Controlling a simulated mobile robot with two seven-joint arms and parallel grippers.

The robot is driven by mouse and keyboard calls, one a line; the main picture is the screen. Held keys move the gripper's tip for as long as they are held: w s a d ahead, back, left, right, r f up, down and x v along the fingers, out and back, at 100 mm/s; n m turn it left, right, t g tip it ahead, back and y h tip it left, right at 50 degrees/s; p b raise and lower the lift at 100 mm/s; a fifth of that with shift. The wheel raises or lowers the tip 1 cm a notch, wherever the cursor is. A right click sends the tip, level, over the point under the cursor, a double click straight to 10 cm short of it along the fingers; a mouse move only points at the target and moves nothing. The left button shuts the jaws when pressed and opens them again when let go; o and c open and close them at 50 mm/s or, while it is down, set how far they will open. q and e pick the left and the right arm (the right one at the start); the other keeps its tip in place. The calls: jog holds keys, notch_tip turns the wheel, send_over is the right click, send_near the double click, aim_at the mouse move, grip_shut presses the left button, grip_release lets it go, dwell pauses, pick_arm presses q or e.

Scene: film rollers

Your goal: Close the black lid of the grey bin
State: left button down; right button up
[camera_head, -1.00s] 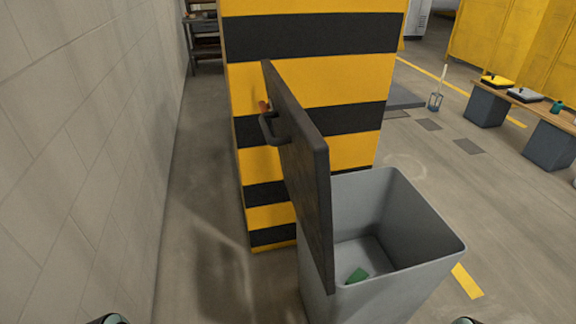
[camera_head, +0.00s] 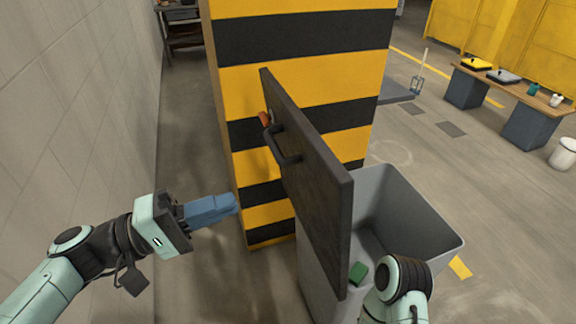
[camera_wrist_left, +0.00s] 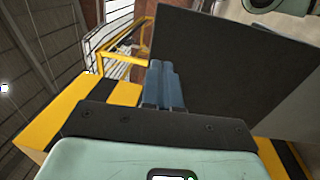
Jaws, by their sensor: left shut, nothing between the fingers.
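The grey bin (camera_head: 435,215) stands right of centre in the head view. Its black lid (camera_head: 312,185) stands upright along the bin's left side, open, with a dark handle (camera_head: 279,148) on its left face. A green item (camera_head: 358,272) lies inside the bin. My left gripper (camera_head: 234,203) is shut and empty, left of the lid and apart from it in the head view. In the left wrist view the blue fingers (camera_wrist_left: 163,85) point toward the dark lid panel (camera_wrist_left: 215,65). My right arm shows over the bin's front, but its gripper is out of view.
A yellow and black striped pillar (camera_head: 300,75) stands right behind the lid. A grey wall (camera_head: 75,130) runs along the left. Free floor (camera_head: 185,130) lies between wall and pillar. A bench (camera_head: 515,93) with several items and a white bucket (camera_head: 564,154) are at the right.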

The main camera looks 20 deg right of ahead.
aim_at(326, 168)
pick_arm(q)
jog(key=d, duration=0.4)
jog(key=d+r+p, duration=0.1)
jog(key=d, duration=0.4)
jog(key=d+r, duration=0.1)
jog(key=d, duration=0.4)
jog(key=shift+w+r, duration=0.1)
jog(key=shift+r, duration=0.15)
